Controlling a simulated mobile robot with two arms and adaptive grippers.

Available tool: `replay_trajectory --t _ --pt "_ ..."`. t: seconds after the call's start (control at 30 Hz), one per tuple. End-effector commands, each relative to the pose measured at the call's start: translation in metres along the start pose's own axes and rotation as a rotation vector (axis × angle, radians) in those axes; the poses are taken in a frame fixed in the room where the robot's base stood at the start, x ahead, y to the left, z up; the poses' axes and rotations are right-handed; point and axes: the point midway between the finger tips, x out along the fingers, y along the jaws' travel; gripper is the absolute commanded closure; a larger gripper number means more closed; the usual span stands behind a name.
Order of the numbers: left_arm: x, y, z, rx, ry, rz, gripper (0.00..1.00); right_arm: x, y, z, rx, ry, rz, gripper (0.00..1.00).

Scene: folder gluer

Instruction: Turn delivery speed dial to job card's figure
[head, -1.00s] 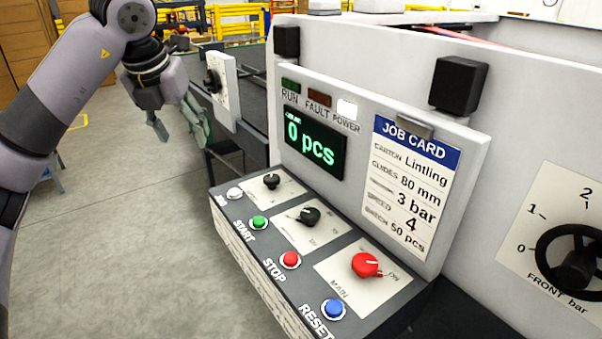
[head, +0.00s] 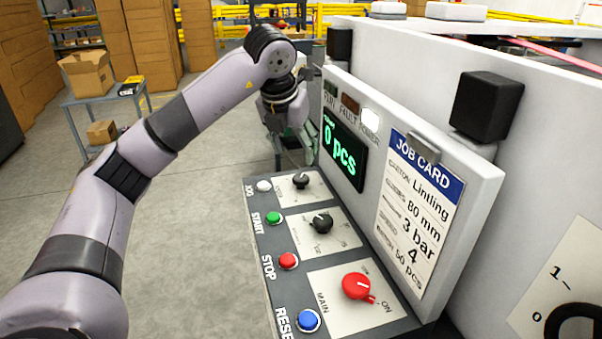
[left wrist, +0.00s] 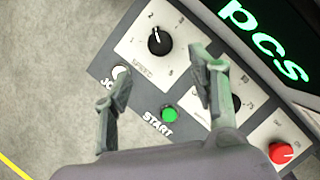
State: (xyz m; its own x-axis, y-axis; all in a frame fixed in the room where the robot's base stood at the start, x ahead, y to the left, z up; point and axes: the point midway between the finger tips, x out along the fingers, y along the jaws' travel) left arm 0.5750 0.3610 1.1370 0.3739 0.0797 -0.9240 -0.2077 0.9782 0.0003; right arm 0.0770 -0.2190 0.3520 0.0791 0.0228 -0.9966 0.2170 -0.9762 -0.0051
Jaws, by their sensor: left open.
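The job card (head: 419,205) on the upright panel reads speed 4. A small black dial (head: 300,181) with a white pointer sits at the far end of the sloping console. In the left wrist view this dial (left wrist: 159,41) has a numbered plate with a blurred label, and its pointer is toward 2. My left gripper (head: 290,150) is open and empty above the console's far end. In the left wrist view its fingers (left wrist: 160,70) stand apart, with the dial beyond the gap between their tips, not touched. My right gripper is not in view.
A second black knob (head: 321,223) and a red MAIN switch (head: 357,287) lie nearer. White, green (head: 273,217), red (head: 288,261) and blue (head: 308,320) buttons line the console's left edge. The display (head: 343,150) stands close beside the gripper.

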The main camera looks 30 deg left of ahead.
Motion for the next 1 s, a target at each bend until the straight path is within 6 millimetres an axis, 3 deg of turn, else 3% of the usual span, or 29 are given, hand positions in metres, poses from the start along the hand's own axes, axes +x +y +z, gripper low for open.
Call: replay_trajectory --t 0.23,0.5,0.9,1.0 --pt "0.054 0.001 -0.001 -0.001 0.006 0.002 0.46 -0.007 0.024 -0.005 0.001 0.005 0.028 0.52" --pt "0.091 0.0 0.0 0.0 0.003 0.001 0.46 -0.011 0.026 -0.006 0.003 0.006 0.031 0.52" --pt "0.099 0.0 0.0 0.0 0.0 0.0 0.46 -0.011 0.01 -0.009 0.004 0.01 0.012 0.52" --pt "0.099 0.0 0.0 0.0 0.0 0.0 0.53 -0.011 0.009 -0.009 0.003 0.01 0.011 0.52"
